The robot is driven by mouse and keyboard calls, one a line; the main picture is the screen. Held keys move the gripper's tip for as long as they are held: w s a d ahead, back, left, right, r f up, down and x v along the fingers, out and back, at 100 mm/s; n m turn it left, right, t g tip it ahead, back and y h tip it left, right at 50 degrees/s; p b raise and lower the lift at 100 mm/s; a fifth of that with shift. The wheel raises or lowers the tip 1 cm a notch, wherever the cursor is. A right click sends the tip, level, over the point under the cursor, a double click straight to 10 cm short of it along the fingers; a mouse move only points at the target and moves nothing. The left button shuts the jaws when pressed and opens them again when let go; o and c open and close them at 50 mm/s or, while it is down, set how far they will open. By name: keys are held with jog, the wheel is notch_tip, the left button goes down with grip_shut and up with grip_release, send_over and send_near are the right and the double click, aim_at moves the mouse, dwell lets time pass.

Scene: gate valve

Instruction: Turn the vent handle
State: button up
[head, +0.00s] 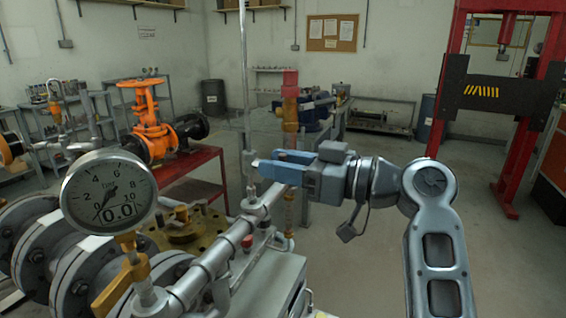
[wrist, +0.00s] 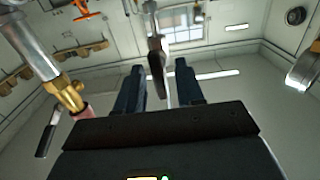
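My gripper (head: 276,163) is in the middle of the head view with its blue fingers pointing left, close to a thin upright pipe. In the wrist view my gripper (wrist: 159,78) is open, with a clear gap between its two dark fingers. A flat, dark brownish handle (wrist: 157,72) shows between the fingers, not visibly touching either one. In the head view a grey upright piece (head: 249,165) stands at the fingertips, partly hidden by them. I cannot tell for sure which lever is the vent handle. A yellow lever (head: 122,284) sits below the gauge, well left of my gripper.
A round gauge (head: 108,191) reading about 0.0 stands at the left above flanged pipes. A silver pipe (head: 215,262) runs below my gripper. An orange valve (head: 148,125) is on a red table behind. A red press frame (head: 445,60) stands at the right. The right floor is mostly clear.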

jog(key=shift+c, duration=0.3)
grip_shut()
jog(key=shift+m, duration=0.3)
jog(key=m, duration=0.1)
jog(key=m+p, duration=0.1)
jog(key=m, duration=0.1)
jog(key=shift+w+d+r+m, duration=0.1)
jog(key=shift+w+m, duration=0.05)
jog(key=shift+m, duration=0.15)
jog(key=m+p, duration=0.2)
jog(key=m, duration=0.2)
jog(key=m+p, duration=0.3)
jog(key=m, duration=0.2)
jog(key=shift+w+d, duration=0.1)
jog(key=shift+w, duration=0.1)
jog(key=m+p, duration=0.1)
jog(key=m, duration=0.1)
jog(key=f+m, duration=0.1)
jog(key=m, duration=0.1)
jog(key=shift+m+p, duration=0.3)
jog(key=shift+p, duration=0.1)
